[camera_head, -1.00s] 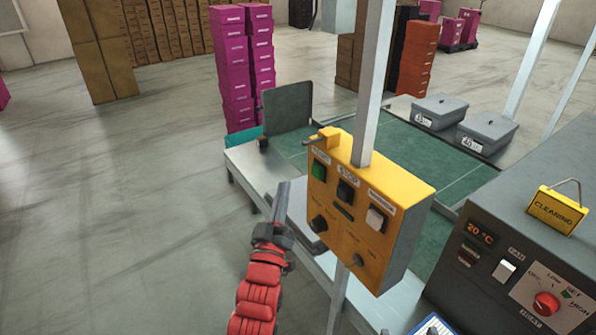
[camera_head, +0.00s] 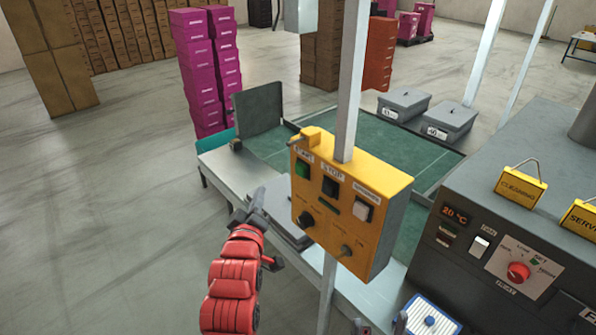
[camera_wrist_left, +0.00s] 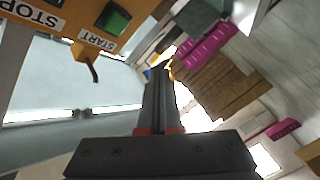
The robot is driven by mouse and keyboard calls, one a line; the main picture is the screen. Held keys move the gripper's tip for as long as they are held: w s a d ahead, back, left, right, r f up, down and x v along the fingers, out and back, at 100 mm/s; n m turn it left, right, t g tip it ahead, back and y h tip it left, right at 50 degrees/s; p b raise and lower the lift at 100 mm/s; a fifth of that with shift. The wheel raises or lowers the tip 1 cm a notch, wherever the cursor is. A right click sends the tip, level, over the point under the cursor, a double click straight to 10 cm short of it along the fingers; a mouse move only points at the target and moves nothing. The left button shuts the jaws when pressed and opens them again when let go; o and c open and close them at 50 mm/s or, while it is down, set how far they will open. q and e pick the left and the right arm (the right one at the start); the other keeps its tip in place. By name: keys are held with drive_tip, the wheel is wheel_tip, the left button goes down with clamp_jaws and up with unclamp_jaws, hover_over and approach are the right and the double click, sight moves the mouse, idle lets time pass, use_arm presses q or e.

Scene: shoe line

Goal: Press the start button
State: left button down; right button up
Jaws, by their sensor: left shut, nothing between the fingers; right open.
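The yellow control box (camera_head: 335,228) is fixed to a grey post. Its green START button (camera_head: 303,169) is at the upper left of the front face, beside a black STOP button (camera_head: 330,186) and a whitish button (camera_head: 363,210). My left gripper (camera_head: 257,203) is shut and empty, just left of the box and lower than the START button, apart from it. In the left wrist view the START button (camera_wrist_left: 114,18) shows at the top left, off to the side of the shut fingers (camera_wrist_left: 160,95). My right gripper (camera_head: 381,325) is open, partly visible at the bottom edge.
A bent hook-like piece (camera_wrist_left: 93,70) sticks out from the box near the START label. The grey machine (camera_head: 465,265) with a red knob stands at the right. A green-topped table (camera_head: 390,135) lies behind the box. Open floor (camera_head: 120,220) is at the left.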

sight(301, 170)
use_arm(q)
drive_tip(key=w+d+b, duration=0.1)
drive_tip(key=w+d, duration=0.4)
drive_tip(key=d, duration=0.2)
drive_tip(key=shift+b, duration=0.4)
idle(1.8)
drive_tip(key=shift+w+d+b, duration=0.3)
drive_tip(key=shift+d+b, duration=0.1)
drive_tip(key=shift+b, duration=0.3)
